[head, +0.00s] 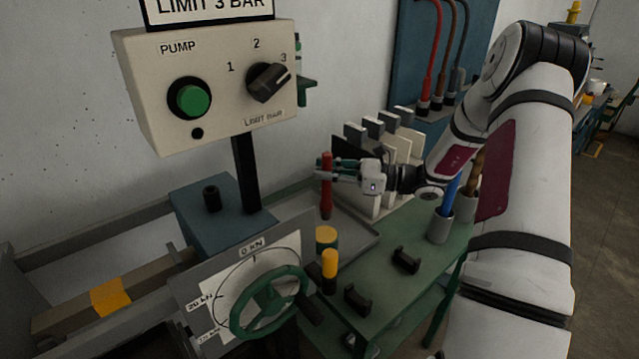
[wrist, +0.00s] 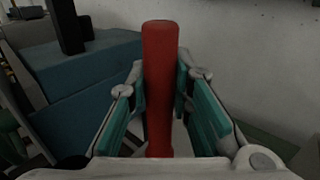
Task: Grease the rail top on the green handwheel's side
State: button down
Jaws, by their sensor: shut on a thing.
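My gripper (head: 338,170) is shut on an upright red rod-like tool (head: 326,197), above the grey tray. The red tool also shows in the wrist view (wrist: 160,85), upright between the teal finger pads; its lower end is hidden there. The green handwheel (head: 270,302) stands in front of a white dial plate at the bottom centre. A long grey rail (head: 135,335) lies at the lower left, on the handwheel's side of the trough. Another long grey edge (head: 95,230) runs along the wall side. I cannot see any grease on either.
A pump box (head: 205,85) on a black post rises above a blue block (head: 185,215). A yellow-topped tin (head: 326,238), a yellow-capped bottle (head: 330,268) and black holders are near the grey tray (head: 358,240). Plates in a rack (head: 400,145) stand behind my gripper. A brown bar (head: 70,315) lies in the trough.

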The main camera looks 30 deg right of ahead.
aim_at(325, 195)
jog(key=shift+w+f, duration=0.1)
jog(key=shift+w, duration=0.2)
jog(key=shift+f+b, duration=0.5)
jog(key=shift+f, duration=0.4)
jog(key=shift+f+b, duration=0.9)
jog(key=shift+f, duration=1.65)
jog(key=shift+r+p, duration=1.5)
jog(key=shift+r, duration=2.1)
